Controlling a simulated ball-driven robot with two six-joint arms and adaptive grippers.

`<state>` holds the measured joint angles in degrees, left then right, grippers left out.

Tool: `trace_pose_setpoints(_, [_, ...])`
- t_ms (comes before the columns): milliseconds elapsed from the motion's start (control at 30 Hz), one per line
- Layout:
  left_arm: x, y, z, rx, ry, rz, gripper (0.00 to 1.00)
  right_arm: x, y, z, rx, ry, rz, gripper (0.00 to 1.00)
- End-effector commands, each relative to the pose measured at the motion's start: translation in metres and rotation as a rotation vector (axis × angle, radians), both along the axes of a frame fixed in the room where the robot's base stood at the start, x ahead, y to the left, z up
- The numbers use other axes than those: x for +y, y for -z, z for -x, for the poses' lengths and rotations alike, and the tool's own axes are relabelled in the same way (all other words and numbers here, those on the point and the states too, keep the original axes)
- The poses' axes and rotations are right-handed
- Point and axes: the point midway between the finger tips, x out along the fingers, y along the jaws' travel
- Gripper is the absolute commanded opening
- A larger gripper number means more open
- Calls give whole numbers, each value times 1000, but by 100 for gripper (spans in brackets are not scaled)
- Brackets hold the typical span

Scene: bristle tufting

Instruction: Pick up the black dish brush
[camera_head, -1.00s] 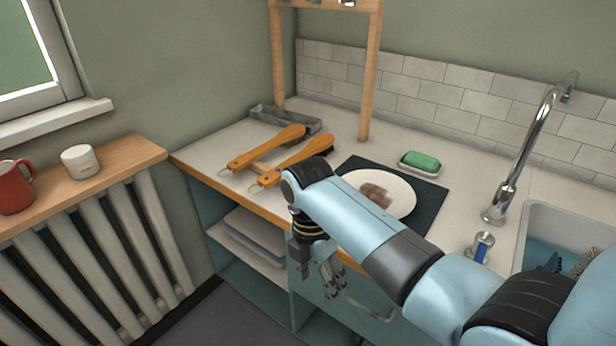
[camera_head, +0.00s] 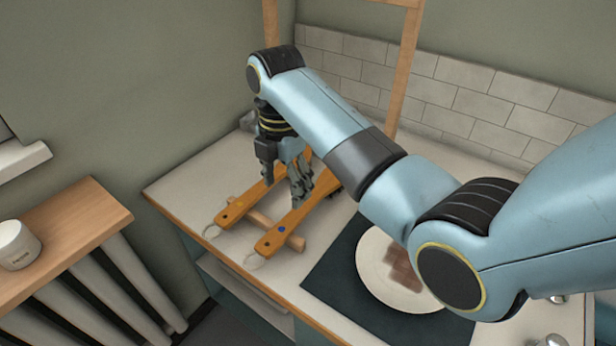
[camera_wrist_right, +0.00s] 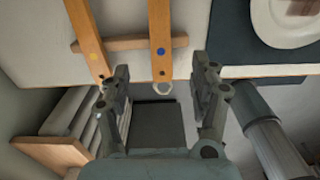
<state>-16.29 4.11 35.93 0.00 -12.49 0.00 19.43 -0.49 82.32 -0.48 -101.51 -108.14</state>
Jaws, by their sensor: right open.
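Two brushes with orange wooden handles lie side by side on the counter, their handles across a small wooden bar (camera_head: 262,219). The right brush (camera_head: 272,241) has a blue dot on its handle and a dark patch, apparently black bristles, at its far end; my gripper partly hides it. The left brush (camera_head: 236,207) has a yellow dot, and its head is hidden by my arm. My right gripper (camera_head: 285,178) is open and empty above the handles. In the wrist view, the blue-dot handle (camera_wrist_right: 160,35) shows ahead between the open fingers (camera_wrist_right: 161,85). My left gripper is out of view.
A white plate (camera_head: 372,283) with a brown stain sits on a dark mat (camera_head: 327,271) to the right of the brushes. A wooden post (camera_head: 408,75) stands behind. The counter's front edge is close to the handle ends.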

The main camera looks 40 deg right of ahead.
Motion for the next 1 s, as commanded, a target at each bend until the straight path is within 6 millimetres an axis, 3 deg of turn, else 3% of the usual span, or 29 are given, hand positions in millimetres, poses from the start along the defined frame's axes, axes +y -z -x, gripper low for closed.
trace_pose_setpoints(200, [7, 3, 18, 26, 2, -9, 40, 1, 35, 2, 5, 0, 0, 62])
trace_pose_setpoints(400, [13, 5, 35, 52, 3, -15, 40, 1, 55, 1, 2, 0, 0, 62])
trace_pose_setpoints(733, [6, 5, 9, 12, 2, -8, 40, 4, 100, 3, 3, 0, -1, 62])
trace_pose_setpoints(1000, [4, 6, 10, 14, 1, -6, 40, 4, 107, 3, 1, 0, -1, 62])
